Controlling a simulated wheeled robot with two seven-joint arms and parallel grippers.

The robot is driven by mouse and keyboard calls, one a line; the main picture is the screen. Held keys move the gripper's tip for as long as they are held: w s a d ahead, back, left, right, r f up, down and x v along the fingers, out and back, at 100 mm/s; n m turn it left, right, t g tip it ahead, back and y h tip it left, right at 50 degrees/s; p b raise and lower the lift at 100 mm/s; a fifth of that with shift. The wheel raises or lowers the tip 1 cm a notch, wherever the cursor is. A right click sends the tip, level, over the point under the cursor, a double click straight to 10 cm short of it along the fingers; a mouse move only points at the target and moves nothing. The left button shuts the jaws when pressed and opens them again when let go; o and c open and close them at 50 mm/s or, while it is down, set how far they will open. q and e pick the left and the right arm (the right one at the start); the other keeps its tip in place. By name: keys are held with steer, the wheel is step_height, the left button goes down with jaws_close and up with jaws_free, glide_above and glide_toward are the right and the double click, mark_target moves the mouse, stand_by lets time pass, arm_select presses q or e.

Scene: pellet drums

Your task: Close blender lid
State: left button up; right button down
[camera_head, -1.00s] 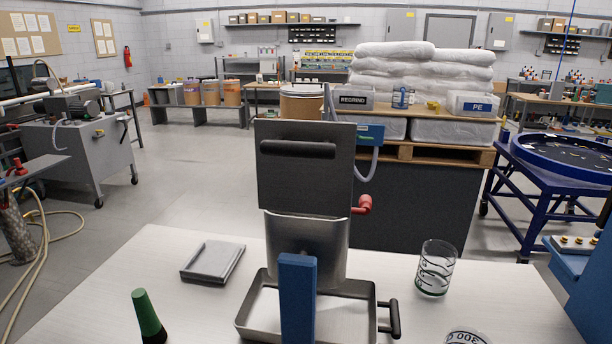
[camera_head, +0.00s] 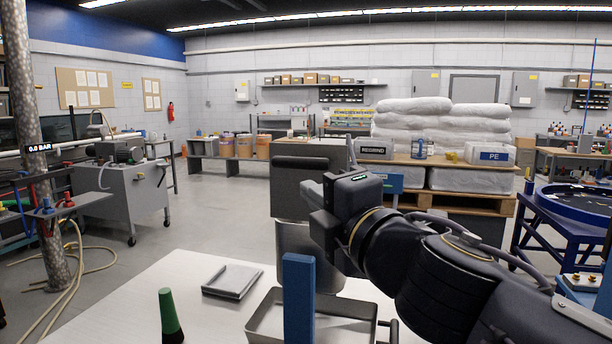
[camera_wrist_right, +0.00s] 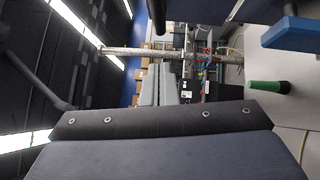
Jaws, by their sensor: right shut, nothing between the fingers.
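The blender is a metal container (camera_head: 292,246) standing in a shallow metal tray (camera_head: 262,322). Its grey lid (camera_head: 288,200) is open, standing upright above the container, with a dark bar handle (camera_head: 300,162) near its top. A blue post (camera_head: 299,300) stands in front and covers part of the container and tray. My right gripper (camera_head: 309,190) is at the lid's right side in the head view; whether it touches the lid I cannot tell. Its fingers (camera_wrist_right: 157,85) are together and empty in the wrist view. My left gripper is not in view.
My right arm covers the table's right side. Behind stands a pallet (camera_head: 465,200) with white sacks.

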mark_target(294, 165)
steer(key=w, duration=0.2)
steer(key=w+a+p, duration=0.1)
steer(key=w, duration=0.1)
steer(key=w+r, duration=0.1)
steer(key=w, duration=0.2)
steer(key=shift+w+a+r, duration=0.1)
steer(key=shift+a, duration=0.1)
steer(key=shift+w+d+p, duration=0.15)
steer(key=shift+w+p, duration=0.2)
steer(key=shift+w, duration=0.25)
